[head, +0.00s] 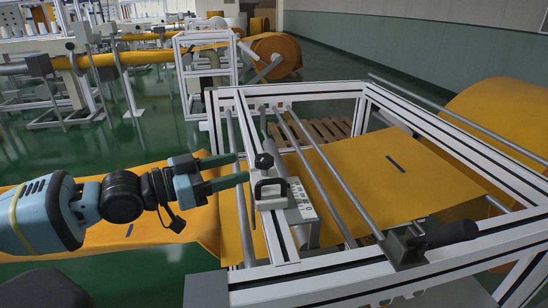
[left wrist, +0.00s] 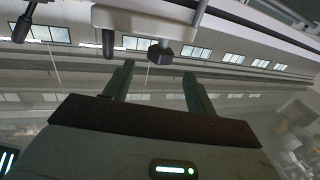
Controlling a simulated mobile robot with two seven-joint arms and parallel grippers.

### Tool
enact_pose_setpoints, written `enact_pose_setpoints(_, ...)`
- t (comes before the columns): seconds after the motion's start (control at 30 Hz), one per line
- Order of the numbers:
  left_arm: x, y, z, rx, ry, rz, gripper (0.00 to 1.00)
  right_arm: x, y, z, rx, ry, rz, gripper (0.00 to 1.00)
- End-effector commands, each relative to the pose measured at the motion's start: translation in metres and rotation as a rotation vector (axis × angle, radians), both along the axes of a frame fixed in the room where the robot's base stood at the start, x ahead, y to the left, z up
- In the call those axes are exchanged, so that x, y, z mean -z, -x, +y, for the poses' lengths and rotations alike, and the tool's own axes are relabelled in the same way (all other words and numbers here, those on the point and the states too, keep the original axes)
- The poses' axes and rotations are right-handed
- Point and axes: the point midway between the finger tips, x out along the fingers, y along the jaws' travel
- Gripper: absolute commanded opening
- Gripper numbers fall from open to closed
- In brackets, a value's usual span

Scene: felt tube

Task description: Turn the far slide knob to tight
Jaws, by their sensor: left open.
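The far slide (head: 284,192) is a light bracket on the white frame rail, with a black knob (head: 264,161) on top and a black handle just below it. My left gripper (head: 242,168) is open, its two dark fingers pointing right at the knob from its left, with a small gap. In the left wrist view, a black knob (left wrist: 160,53) sits just beyond and between the open fingertips (left wrist: 157,70), apart from both. I cannot read any tight marking on the slide. My right gripper is not in view.
A white metal frame (head: 330,88) with steel rods (head: 325,175) surrounds the slide. Orange felt (head: 385,190) runs through it from a large roll (head: 505,110). A grey block with a black grip (head: 450,232) sits near right. Green floor lies behind.

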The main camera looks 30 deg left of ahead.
Motion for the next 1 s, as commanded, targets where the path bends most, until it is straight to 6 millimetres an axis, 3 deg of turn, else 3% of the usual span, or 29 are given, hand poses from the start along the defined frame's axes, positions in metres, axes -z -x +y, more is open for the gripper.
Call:
enact_pose_setpoints(0.37, 0.001, -0.008, -0.003, -0.007, 0.003, -0.003, 0.56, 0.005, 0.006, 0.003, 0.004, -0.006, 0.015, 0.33)
enact_pose_setpoints(0.67, 0.001, -0.021, -0.017, 0.001, 0.002, -0.003, 0.56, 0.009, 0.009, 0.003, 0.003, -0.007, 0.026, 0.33)
enact_pose_setpoints(1.0, -0.003, -0.047, -0.036, -0.002, 0.003, -0.005, 0.56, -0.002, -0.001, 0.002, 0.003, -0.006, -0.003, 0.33)
